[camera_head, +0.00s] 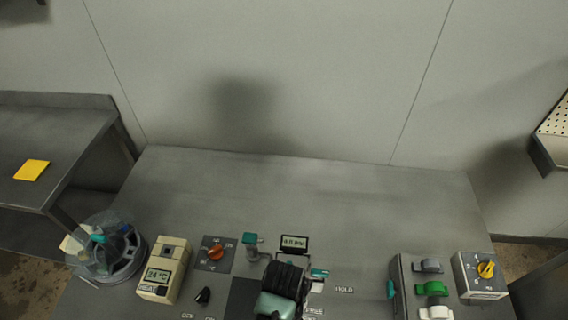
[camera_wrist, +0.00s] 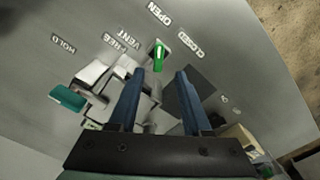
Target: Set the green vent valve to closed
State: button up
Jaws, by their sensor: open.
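The green vent valve (camera_wrist: 158,56) shows in the wrist view as a small bright green handle on the grey panel, near the words VENT, OPEN and CLOSED. Its handle runs up and down the picture; I cannot tell which word it points to. My gripper (camera_wrist: 159,76) is open and empty, its two blue fingers pointing at the panel. The handle appears between and just beyond the fingertips, with no visible contact. In the head view my dark wrist (camera_head: 286,279) shows, and I cannot make out the fingers or the vent valve there.
A teal-tipped lever (camera_wrist: 67,97) sits near HOLD, left of the fingers. In the head view, an orange knob (camera_head: 215,252), a temperature display box (camera_head: 165,270) and a switch box with a green switch (camera_head: 432,288) flank my wrist. The panel's far part is clear.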

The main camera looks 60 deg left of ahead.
notch_tip(320, 180, down, 6)
jog(key=shift+w+r, duration=0.1)
jog(key=shift+w, duration=0.05)
dwell(0.3)
grip_shut()
